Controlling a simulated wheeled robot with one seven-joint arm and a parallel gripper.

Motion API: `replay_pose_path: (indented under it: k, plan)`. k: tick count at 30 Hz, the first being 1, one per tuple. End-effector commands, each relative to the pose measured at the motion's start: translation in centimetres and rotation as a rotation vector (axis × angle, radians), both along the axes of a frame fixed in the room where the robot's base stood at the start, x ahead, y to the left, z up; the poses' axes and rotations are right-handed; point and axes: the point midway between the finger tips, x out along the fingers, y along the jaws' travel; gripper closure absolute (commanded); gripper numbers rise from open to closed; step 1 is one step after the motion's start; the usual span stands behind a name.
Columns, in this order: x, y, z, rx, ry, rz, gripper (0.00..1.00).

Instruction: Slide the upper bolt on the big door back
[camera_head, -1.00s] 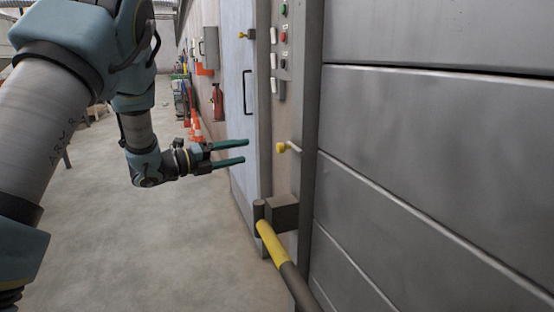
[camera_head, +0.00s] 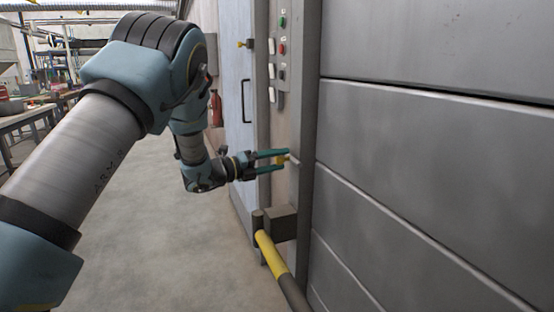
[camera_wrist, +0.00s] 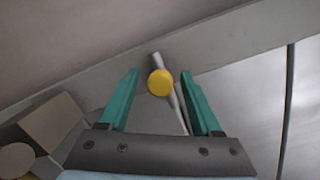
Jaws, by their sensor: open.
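A yellow knob (camera_head: 281,160) on a thin grey rod stands out from the post beside the grey panels. My gripper (camera_head: 286,161) is open, with its two green fingers above and below the knob. In the wrist view the yellow knob (camera_wrist: 160,83) shows between the open fingers, with a gap on each side. I cannot tell from these frames which of the yellow-tipped parts is the upper bolt.
A yellow and dark rail (camera_head: 271,253) runs from a grey block (camera_head: 283,222) below my gripper. Large grey panels (camera_head: 430,190) fill the right. A button strip (camera_head: 281,55) is above. Open floor lies at the left, with a bench (camera_head: 25,118) behind.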

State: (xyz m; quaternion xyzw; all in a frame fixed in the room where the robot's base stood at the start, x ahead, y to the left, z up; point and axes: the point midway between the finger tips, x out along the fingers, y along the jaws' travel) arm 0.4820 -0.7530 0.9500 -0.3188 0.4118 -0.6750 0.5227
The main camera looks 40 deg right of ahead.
Motion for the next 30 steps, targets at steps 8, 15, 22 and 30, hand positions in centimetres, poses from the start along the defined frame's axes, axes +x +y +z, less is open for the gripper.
replay_pose_path:
  k: [8, 15, 22, 30]
  plan:
    - [0.0, 0.0, 0.0, 0.0, 0.0, 0.0, 0.44]
    - [0.01, 0.01, 0.01, 0.0, 0.0, 0.0, 0.71]
    - [0.01, 0.02, 0.0, 0.0, 0.0, 0.0, 0.97]
    - [0.02, 0.03, 0.0, 0.0, 0.0, 0.0, 1.0]
